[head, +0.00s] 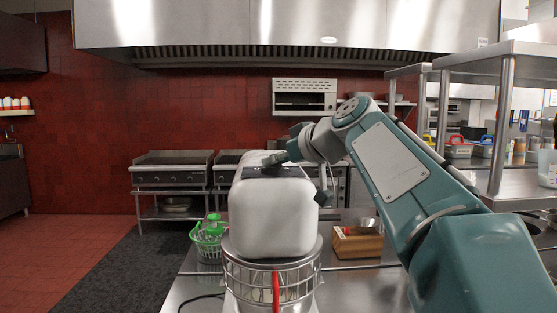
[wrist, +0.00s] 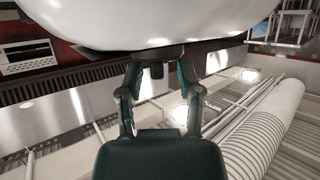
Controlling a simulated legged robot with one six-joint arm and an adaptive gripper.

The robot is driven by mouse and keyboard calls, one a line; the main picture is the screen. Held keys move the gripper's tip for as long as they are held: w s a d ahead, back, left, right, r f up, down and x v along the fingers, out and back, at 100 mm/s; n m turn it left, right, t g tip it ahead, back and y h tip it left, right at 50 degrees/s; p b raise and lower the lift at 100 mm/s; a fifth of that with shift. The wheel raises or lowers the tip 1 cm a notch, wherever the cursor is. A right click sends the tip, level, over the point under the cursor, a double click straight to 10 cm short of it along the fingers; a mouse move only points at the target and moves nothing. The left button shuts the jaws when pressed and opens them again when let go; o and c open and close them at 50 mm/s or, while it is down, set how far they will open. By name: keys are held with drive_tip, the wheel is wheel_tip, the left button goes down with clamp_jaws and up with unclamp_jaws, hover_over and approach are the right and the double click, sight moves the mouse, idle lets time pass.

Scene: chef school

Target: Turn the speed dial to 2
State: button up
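The large white stand mixer (head: 274,217) stands in front of me, with a dark panel (head: 285,172) on its top. My gripper (head: 282,158) is at the top of the mixer, reaching in from the right. In the wrist view, which looks upside down, the white mixer body (wrist: 150,18) fills the top edge. My gripper's two fingers (wrist: 158,72) are apart there, with their tips close to the mixer's dark panel. A small dark knob-like piece (wrist: 157,70) shows between the tips, perhaps the speed dial. I cannot tell whether they touch it. The dial's number is not readable.
A metal wire guard (head: 250,281) surrounds the space below the mixer head. A green basket (head: 208,238) and a wooden box (head: 357,243) stand on the steel table behind. A steel shelf (head: 505,118) is at the right. Cookers (head: 172,174) line the red back wall.

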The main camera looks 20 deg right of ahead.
clamp_jaws()
drive_tip(key=shift+d, duration=0.1)
drive_tip(key=shift+m+h, duration=0.4)
drive_tip(key=shift+s+a+m+t+h, duration=0.1)
drive_tip(key=shift+a+m+t+h, duration=0.15)
drive_tip(key=shift+m+t+h, duration=0.2)
drive_tip(key=m+h, duration=0.3)
drive_tip(key=shift+a+t+h, duration=0.25)
drive_tip(key=shift+t, duration=0.1)
drive_tip(key=shift+a+f+m+g+h, duration=0.1)
drive_tip(key=shift+a+m+g+h, duration=0.15)
drive_tip(key=shift+m+h, duration=1.2)
drive_tip(key=shift+a+m+g+h, duration=0.15)
drive_tip(key=shift+m+g+h, duration=0.1)
drive_tip(key=shift+m+h, duration=1.15)
drive_tip(key=shift+h, duration=0.35)
